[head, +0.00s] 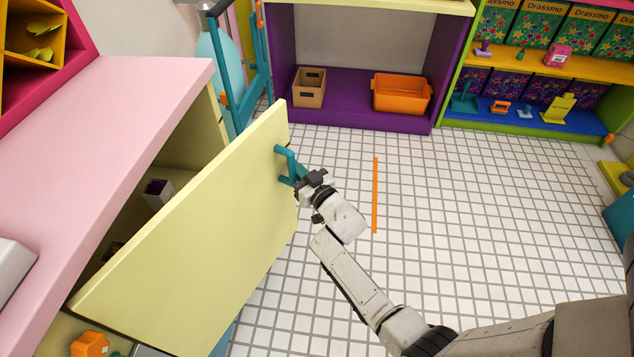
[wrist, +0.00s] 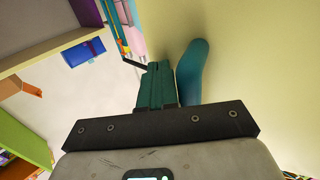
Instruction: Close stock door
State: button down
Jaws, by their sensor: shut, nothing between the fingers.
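The pale yellow stock door (head: 205,215) stands partly open from the pink-topped cabinet (head: 120,110), with a gap into the interior along its upper left edge. A teal handle (head: 284,160) is on the door's outer face, near its far end. My gripper (head: 303,172) is at the handle, on the outer side of the door. In the wrist view, its teal fingers (wrist: 155,86) are together and empty, beside the rounded teal handle (wrist: 191,70). The door face (wrist: 260,60) fills the right of that view. Whether fingers and handle touch is unclear.
Small boxes (head: 157,193) show inside the cabinet. A teal cart frame (head: 245,75) stands beyond the door's far end. An orange strip (head: 375,195) is on the tiled floor (head: 460,210), which is mostly clear to the right. A purple shelf (head: 352,105) stands at the back.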

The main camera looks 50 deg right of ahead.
jog(key=w+a+n+y+b, duration=0.1)
jog(key=w+a+y+b, duration=0.1)
jog(key=w, duration=1.1)
jog(key=shift+w+a+n+b, duration=0.3)
jog(key=shift+w+a+b, duration=0.15)
jog(key=shift+b, duration=0.35)
jog(key=shift+s, duration=0.1)
